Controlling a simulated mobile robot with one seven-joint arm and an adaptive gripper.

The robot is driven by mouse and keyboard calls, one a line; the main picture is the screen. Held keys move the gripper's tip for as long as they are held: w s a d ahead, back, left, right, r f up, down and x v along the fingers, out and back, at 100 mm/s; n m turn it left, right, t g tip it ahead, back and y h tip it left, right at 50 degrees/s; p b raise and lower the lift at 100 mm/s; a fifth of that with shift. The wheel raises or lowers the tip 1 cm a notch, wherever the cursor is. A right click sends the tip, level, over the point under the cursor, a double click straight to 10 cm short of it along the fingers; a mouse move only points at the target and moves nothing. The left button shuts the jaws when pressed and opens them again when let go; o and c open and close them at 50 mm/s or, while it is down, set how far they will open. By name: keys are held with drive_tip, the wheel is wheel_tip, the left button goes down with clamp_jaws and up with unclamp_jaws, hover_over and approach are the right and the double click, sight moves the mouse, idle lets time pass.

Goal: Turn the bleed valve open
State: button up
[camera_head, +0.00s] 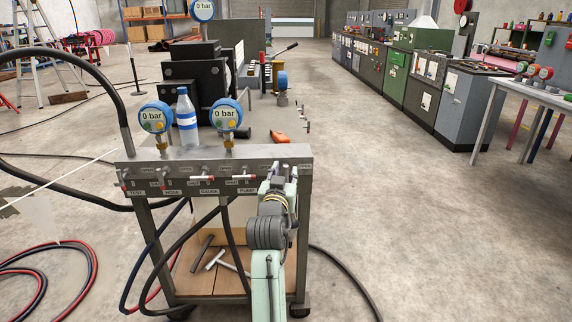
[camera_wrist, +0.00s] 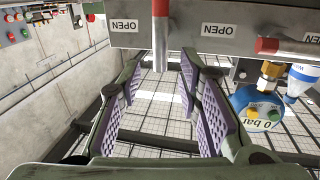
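The cart's valve panel (camera_head: 215,176) carries a row of small handles with red ends. The labels TEST, HOSE, GAUGE and PUMP show from left to right; the label at the right end is hidden by my arm, so I cannot read "bleed". My gripper (camera_head: 281,180) is at this right end. In the wrist view my gripper (camera_wrist: 161,68) is open, purple pads apart. A pale handle with a red end (camera_wrist: 160,25) points down between the fingertips, with no clear contact. Another red-ended handle (camera_wrist: 285,48) lies sideways to the right. OPEN labels show on the panel.
Two blue gauges reading 0 bar (camera_head: 156,117) (camera_head: 228,115) and a bottle (camera_head: 187,118) stand above the panel. A black hose (camera_head: 80,62) arches at the left. Tools lie on the wooden shelf (camera_head: 228,284) below. The floor right of the cart is mostly clear.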

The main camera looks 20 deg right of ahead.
sight(286, 168)
drive_tip(key=shift+p+x, duration=0.3)
drive_tip(key=shift+x, duration=1.5)
drive_tip(key=shift+c, duration=0.6)
clamp_jaws()
